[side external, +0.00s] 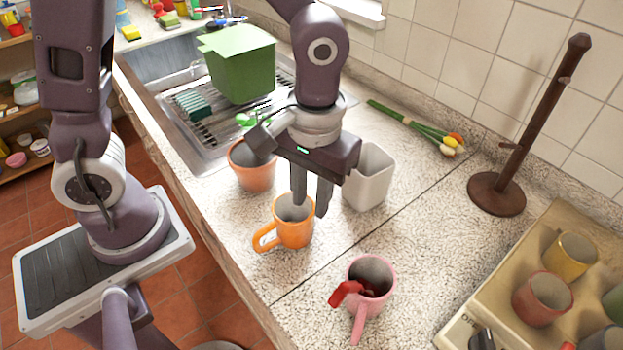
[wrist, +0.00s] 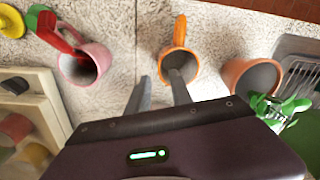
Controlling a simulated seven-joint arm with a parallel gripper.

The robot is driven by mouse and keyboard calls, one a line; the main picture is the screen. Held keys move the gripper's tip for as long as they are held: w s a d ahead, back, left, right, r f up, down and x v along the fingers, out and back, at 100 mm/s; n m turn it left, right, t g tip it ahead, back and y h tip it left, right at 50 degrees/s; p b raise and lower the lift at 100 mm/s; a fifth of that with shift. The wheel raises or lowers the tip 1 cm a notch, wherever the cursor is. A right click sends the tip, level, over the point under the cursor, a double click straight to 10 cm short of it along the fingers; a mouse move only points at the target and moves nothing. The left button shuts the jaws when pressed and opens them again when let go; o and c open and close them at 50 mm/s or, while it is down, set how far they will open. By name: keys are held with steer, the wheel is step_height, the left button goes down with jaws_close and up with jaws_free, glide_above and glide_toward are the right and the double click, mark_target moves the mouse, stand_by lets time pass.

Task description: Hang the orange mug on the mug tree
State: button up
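The orange mug (side external: 295,236) stands upright on the counter, its handle toward the lower left in the side view. My gripper (side external: 311,205) is above it, pointing down, with its two fingers apart and nothing held between them. In the wrist view, one finger of my gripper (wrist: 159,88) overlaps the opening of the orange mug (wrist: 165,60) and the other is to its left. I cannot tell whether that fingertip is inside the rim. The brown mug tree (side external: 497,194) stands at the back right near the tiled wall, with short pegs and no mugs on it.
A pink mug (side external: 372,303) with a red item in it is at the front. A terracotta pot (side external: 252,172) and white container (side external: 370,185) flank my gripper. Flowers (side external: 425,130) lie behind. A box of mugs (side external: 480,295) is at right; the sink (side external: 180,145) is at left.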

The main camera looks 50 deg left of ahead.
step_height(320, 180, up, 6)
steer(key=s+a+r+m+t, duration=0.3)
steer(key=s+a+r+t, duration=0.2)
steer(key=s+a+r, duration=0.2)
steer(key=s+a, duration=0.2)
steer(key=a, duration=0.1)
steer(key=shift+s+a+m+t, duration=0.25)
steer(key=shift+s+m+t, duration=0.05)
steer(key=shift+s+t, duration=0.1)
steer(key=shift+o, duration=0.4)
steer(key=m+g, duration=0.6)
steer(key=m, duration=0.5)
glide_toward(298, 221)
steer(key=shift+h, duration=0.3)
steer(key=f, duration=0.6)
steer(key=shift+a+f, duration=0.15)
steer(key=shift+a, duration=0.1)
jaws_close()
